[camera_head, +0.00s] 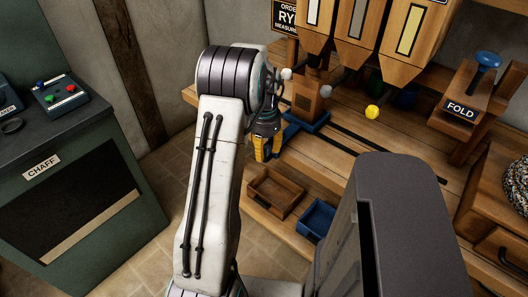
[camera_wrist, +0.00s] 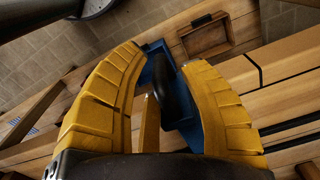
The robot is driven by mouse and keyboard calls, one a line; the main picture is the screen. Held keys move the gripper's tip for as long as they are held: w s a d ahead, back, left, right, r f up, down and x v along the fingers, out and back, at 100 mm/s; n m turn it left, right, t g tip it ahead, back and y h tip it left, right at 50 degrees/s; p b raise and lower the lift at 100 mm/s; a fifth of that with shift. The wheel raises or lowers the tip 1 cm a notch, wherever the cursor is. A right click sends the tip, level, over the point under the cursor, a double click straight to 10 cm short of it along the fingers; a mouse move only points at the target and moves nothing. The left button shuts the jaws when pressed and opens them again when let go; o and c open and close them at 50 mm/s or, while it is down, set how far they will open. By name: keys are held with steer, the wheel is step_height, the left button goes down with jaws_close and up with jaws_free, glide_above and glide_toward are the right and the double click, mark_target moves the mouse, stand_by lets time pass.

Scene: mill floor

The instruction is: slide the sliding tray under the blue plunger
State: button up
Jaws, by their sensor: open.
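The sliding tray (camera_head: 318,120) is blue and sits at the left end of dark rails on the wooden bench, below a small wooden block. The blue plunger (camera_head: 487,60) stands at the upper right, above the FOLD sign, well to the right of the tray. My gripper (camera_head: 267,147) is at the tray's near left side, with yellow fingers apart. In the wrist view the blue tray (camera_wrist: 155,68) lies beyond the fingers, and a dark upright handle (camera_wrist: 174,88) shows between them. I cannot tell whether either finger touches the handle. My arm hides part of the bench.
Dark rails (camera_head: 345,142) run rightward. A wooden bin (camera_head: 275,190) and a blue bin (camera_head: 317,218) sit lower in front. A green CHAFF cabinet (camera_head: 75,170) stands left.

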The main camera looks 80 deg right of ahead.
steer(key=shift+f, duration=0.6)
steer(key=shift+c, duration=0.2)
jaws_close()
